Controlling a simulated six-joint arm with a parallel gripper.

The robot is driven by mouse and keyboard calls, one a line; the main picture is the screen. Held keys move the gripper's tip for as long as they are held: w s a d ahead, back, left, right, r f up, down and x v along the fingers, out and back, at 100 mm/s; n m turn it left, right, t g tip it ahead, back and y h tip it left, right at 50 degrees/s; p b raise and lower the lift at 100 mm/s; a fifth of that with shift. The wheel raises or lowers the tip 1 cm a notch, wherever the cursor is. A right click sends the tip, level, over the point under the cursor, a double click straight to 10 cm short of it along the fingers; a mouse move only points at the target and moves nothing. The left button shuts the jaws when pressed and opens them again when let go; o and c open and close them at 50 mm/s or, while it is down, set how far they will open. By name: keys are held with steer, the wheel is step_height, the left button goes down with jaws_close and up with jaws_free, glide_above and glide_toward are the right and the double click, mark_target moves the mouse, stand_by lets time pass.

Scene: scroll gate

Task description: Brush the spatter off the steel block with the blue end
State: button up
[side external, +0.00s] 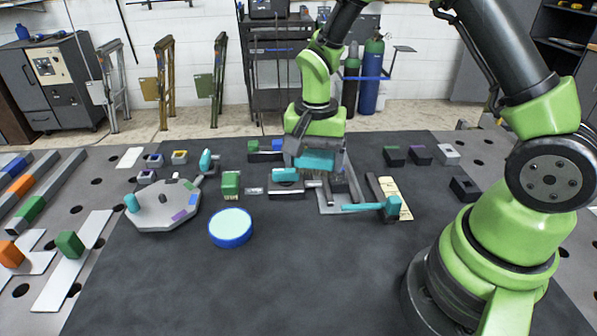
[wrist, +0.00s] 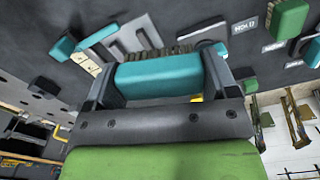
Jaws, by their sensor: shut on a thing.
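My gripper (side external: 317,168) is shut on a teal-backed brush (side external: 316,159), with its fingers at the two ends of the back. Its brown bristles point down over the dark mat. In the wrist view the brush (wrist: 158,76) spans the two fingers, and the bristles show along its far edge. Whether the bristles touch anything is unclear. I cannot clearly pick out a steel block with a blue end. A dark piece with green and blue parts (side external: 265,146) lies behind and left of my gripper. No spatter can be made out.
A grey slotted plate (side external: 328,207) lies below the gripper. A grey octagonal stand (side external: 150,217) and a blue-rimmed round dish (side external: 230,228) stand left. The mat's front is clear.

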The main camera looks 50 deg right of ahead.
steer(key=s+d+m, duration=0.2)
steer(key=d+m, duration=0.4)
steer(key=d, duration=0.5)
glide_above(345, 177)
steer(key=s, duration=0.1)
steer(key=shift+d+f, duration=0.25)
steer(key=shift+f, duration=1)
steer(key=shift+d+f, duration=0.2)
steer(key=shift+f, duration=1)
steer(key=shift+w+a+f, duration=0.2)
steer(key=shift+w+f, duration=0.05)
steer(key=shift+f, duration=0.4)
steer(key=shift+w+a+f, duration=0.2)
steer(key=shift+w+f, duration=0.05)
steer(key=shift+f, duration=0.4)
steer(key=shift+c, duration=0.5)
steer(key=shift+w+a, duration=1.3)
steer(key=shift+a, duration=0.05)
steer(key=shift+s+d, duration=1.65)
steer(key=shift+d, duration=0.05)
steer(key=shift+s, duration=0.25)
steer(key=w+a, duration=0.4)
steer(key=shift+s+d, duration=1.95)
steer(key=shift+d, duration=0.05)
step_height(345, 177, up, 8)
steer(key=shift+r, duration=0.15)
